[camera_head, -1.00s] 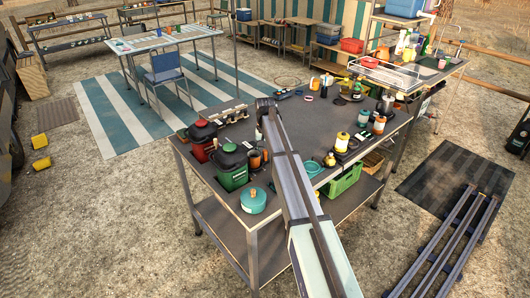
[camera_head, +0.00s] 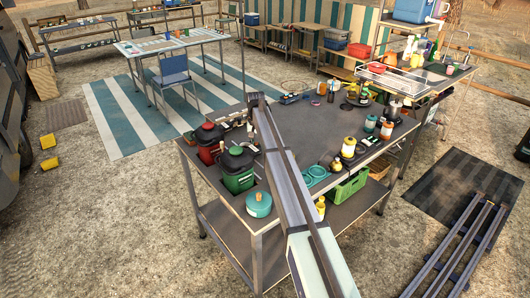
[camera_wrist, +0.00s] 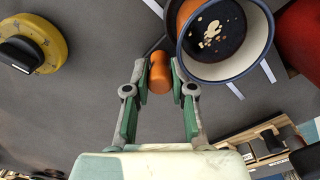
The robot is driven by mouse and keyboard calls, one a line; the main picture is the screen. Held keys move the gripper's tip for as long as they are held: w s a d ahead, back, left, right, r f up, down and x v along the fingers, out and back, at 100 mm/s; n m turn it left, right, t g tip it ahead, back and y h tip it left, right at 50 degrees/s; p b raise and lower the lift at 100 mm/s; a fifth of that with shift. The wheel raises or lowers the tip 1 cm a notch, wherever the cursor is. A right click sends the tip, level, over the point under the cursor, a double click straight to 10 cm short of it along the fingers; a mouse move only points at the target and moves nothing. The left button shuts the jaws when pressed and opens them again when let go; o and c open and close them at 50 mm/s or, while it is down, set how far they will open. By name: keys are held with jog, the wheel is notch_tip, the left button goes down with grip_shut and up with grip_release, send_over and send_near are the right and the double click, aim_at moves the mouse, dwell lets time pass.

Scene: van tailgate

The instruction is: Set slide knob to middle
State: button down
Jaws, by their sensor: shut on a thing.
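In the wrist view my gripper (camera_wrist: 160,78) is shut on a small orange cylinder (camera_wrist: 160,68), which sits between the two fingertips above a dark grey surface. I cannot tell whether this cylinder is the slide knob; no slide track shows clearly. In the head view my arm reaches over the grey worktable (camera_head: 320,125), and the arm hides the gripper and whatever it holds.
In the wrist view a blue-rimmed cup (camera_wrist: 258,62) with crumbs stands close right, and a yellow round thing (camera_wrist: 52,38) with a black top lies left. In the head view, red (camera_head: 207,150) and green (camera_head: 238,181) canisters and a teal pot (camera_head: 258,204) stand left.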

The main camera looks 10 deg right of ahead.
jog(key=shift+w+a, duration=0.15)
jog(key=shift+w, duration=0.2)
jog(key=shift+s, duration=0.1)
jog(key=c, duration=1)
grip_release()
jog(key=shift+o, duration=0.2)
notch_tip(320, 180, up, 12)
